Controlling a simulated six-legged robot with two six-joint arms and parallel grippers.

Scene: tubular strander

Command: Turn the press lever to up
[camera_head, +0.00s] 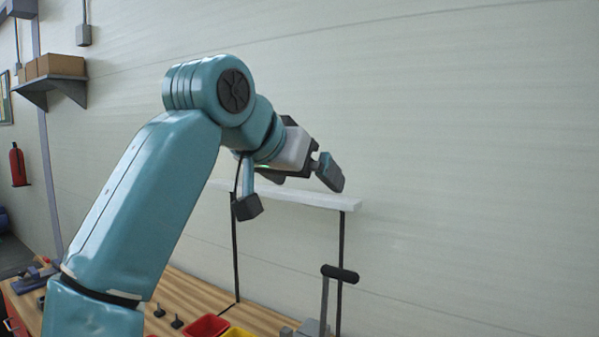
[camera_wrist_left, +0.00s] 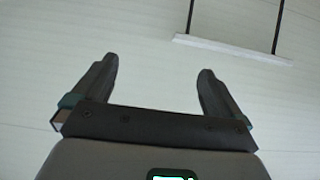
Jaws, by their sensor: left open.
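The press lever (camera_head: 324,300) stands near the right end of the workbench in the head view, with a black crossbar handle (camera_head: 340,273) at its top. Its lower part is cut off by the frame's bottom edge. My left gripper (camera_head: 296,192) is raised above the bench, up and to the left of the handle in the picture, apart from it. In the left wrist view its two fingers (camera_wrist_left: 158,85) are spread with nothing between them. The lever does not show in the wrist view. My right gripper is in neither view.
A white light bar (camera_head: 320,199) on thin dark posts stands behind my left gripper; it also shows in the wrist view (camera_wrist_left: 230,49). A red bin (camera_head: 208,326) and a yellow bin (camera_head: 238,333) sit on the wooden bench (camera_head: 190,291). Open wall lies to the right.

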